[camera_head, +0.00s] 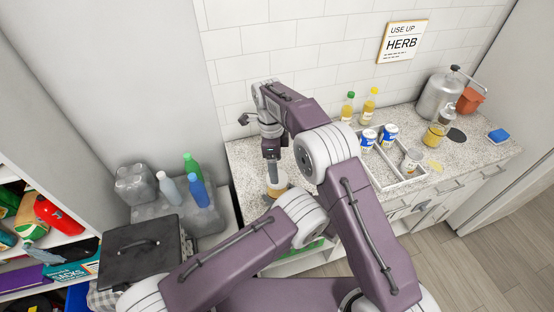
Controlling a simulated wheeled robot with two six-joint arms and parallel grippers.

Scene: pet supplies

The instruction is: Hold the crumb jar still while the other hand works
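A small round jar (279,187) with a pale top and tan contents stands on the left part of the speckled counter. It looks like the crumb jar, though it is partly covered. My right gripper (272,176) points straight down at the jar's top. Its fingers are dark and small, so I cannot tell if they are closed on it. My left arm comes in from the lower left and bends near the counter's front edge. Its gripper is hidden behind its own links.
A divided tray (402,182) holds white-and-blue cans (390,135) and a glass jar (411,160). Two yellow bottles (369,105) stand behind it. A yellow-filled jar (433,135), metal canister (438,98) and blue sponge (499,135) are farther right. Bottles (197,190) and a black case (140,250) stand left.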

